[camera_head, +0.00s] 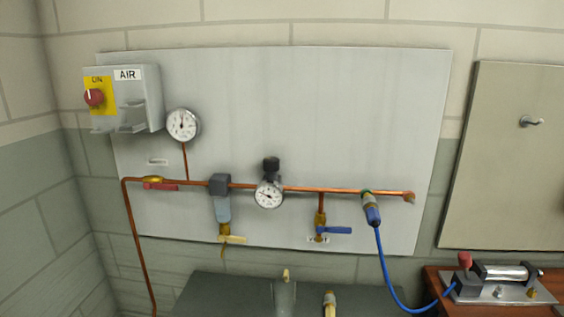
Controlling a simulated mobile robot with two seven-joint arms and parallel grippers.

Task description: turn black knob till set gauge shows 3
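A black knob (271,165) sits on top of the regulator on the copper pipe, near the middle of the grey wall panel. The small round white set gauge (268,195) is just below the knob; its needle is visible, but the numbers are too small to read. A second round gauge (183,124) stands higher to the left on a thin copper stem. Neither of my grippers is in view, and nothing touches the knob.
A grey AIR box (142,95) with a red switch is at upper left. Red, yellow and blue (334,230) valve handles line the copper pipe (335,192). A blue hose (384,265) runs to a cylinder device (502,273) on a brown table. A dark surface (232,293) lies below.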

